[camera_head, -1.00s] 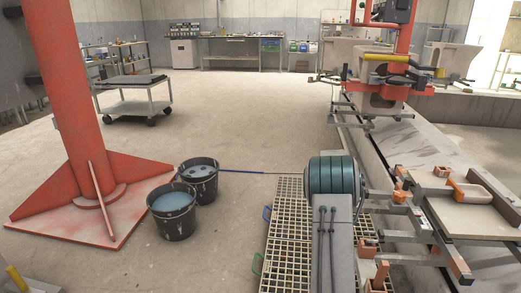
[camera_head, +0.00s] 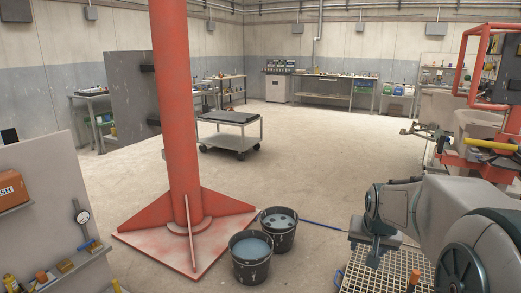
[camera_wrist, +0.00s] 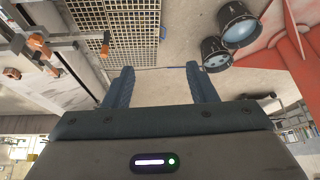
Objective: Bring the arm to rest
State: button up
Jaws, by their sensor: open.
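In the head view my grey arm enters at the lower right and reaches left over the yellow floor grating (camera_head: 350,272). Its far end hangs above the grating's back edge, and the fingers are hard to make out there. Nothing is seen touching the gripper.
Two black buckets of bluish liquid, the nearer bucket (camera_head: 250,272) and the farther bucket (camera_head: 279,240), stand left of the grating. A red column (camera_head: 174,110) on a finned base rises behind them. A grey trolley (camera_head: 230,143) stands farther back. The middle floor is open.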

jog(key=s+a+r+n+p, duration=0.1)
jog(key=s+a+r+p, duration=0.2)
jog(key=s, duration=0.4)
jog(key=s+a+r+n+g+y+p, duration=0.1)
jog(key=s+a+r+p, duration=0.3)
jog(key=s, duration=0.3)
jog(key=s+a+r+n+g+p, duration=0.1)
jog(key=s+a+r+n+p, duration=0.1)
jog(key=s, duration=0.5)
jog(key=a+r+p, duration=0.1)
jog(key=a, duration=0.1)
jog(key=shift+a+r+y+p, duration=0.15)
jog(key=shift+a+y+p, duration=0.15)
jog(key=shift+a+p, duration=0.05)
jog(key=c, duration=0.3)
jog(key=shift+d, duration=0.1)
jog(key=shift+c, duration=0.2)
